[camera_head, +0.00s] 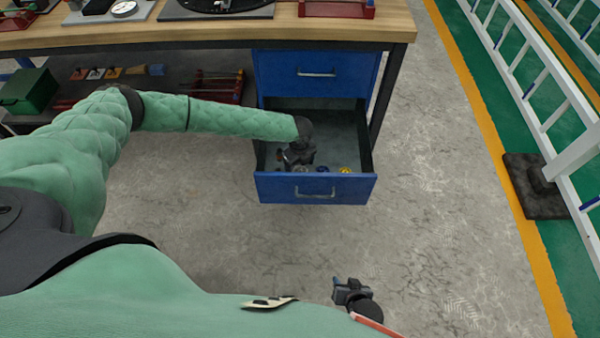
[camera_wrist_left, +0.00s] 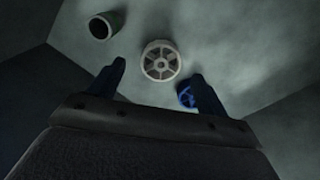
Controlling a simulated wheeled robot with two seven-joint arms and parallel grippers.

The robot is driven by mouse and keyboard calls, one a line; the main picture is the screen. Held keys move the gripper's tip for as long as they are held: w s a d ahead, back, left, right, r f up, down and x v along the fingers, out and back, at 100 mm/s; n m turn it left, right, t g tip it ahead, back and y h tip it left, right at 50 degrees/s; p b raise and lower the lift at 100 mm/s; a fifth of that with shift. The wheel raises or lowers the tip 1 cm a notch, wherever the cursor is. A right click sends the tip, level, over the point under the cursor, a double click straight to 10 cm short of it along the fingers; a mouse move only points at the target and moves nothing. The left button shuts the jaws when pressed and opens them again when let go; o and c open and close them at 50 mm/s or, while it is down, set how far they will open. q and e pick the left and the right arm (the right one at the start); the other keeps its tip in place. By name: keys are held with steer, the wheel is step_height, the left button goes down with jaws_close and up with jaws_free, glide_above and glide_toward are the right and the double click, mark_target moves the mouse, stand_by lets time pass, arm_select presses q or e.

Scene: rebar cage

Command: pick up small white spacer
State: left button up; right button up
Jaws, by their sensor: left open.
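The small white spacer (camera_wrist_left: 161,62), a round wheel with spokes, lies on the floor of the open blue drawer (camera_head: 316,188). My left gripper (camera_head: 295,160) reaches down into the drawer. In the left wrist view its two dark fingers are apart and empty, with the spacer between and just beyond the fingertips. I cannot make out the white spacer clearly in the head view, where the gripper partly covers that area. My right gripper (camera_head: 348,288) hangs over bare floor at the lower middle; its jaws are too small to read.
A blue spoked wheel (camera_wrist_left: 187,95) lies beside the right finger in the left wrist view. A yellow piece (camera_head: 345,170) is near the drawer front. The workbench (camera_head: 200,36) and a closed upper drawer (camera_head: 316,74) are above.

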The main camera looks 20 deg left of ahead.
mark_target(300, 169)
arm_select(q)
steer(key=shift+f, duration=1.7)
steer(key=c, duration=1.1)
steer(key=shift+o, duration=0.2)
steer(key=shift+r, duration=0.15)
